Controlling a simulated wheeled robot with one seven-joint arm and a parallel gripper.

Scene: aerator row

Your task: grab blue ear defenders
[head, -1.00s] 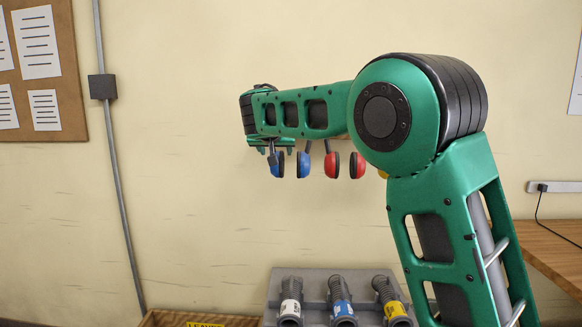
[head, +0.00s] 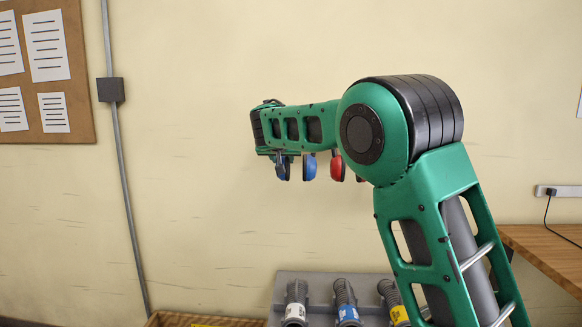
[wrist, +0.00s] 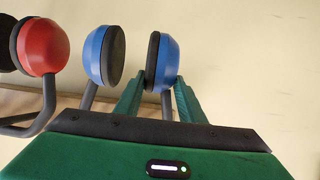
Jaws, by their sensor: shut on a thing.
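The blue ear defenders show in the wrist view as two blue cups with black pads, a left cup (wrist: 97,54) and a right cup (wrist: 166,62), on a grey band. My gripper (wrist: 159,80) has its green fingers on either side of the right cup's lower part and band arm, shut on the ear defenders. In the head view the blue ear defenders (head: 309,167) hang below the end of my arm, and my fingers there are mostly hidden.
Red ear defenders (wrist: 43,48) hang close beside the blue ones, and part of them also shows in the head view (head: 337,168). A grey rack (head: 320,284) with grey ribbed tubes stands below. A wooden table (head: 545,250) is at right.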

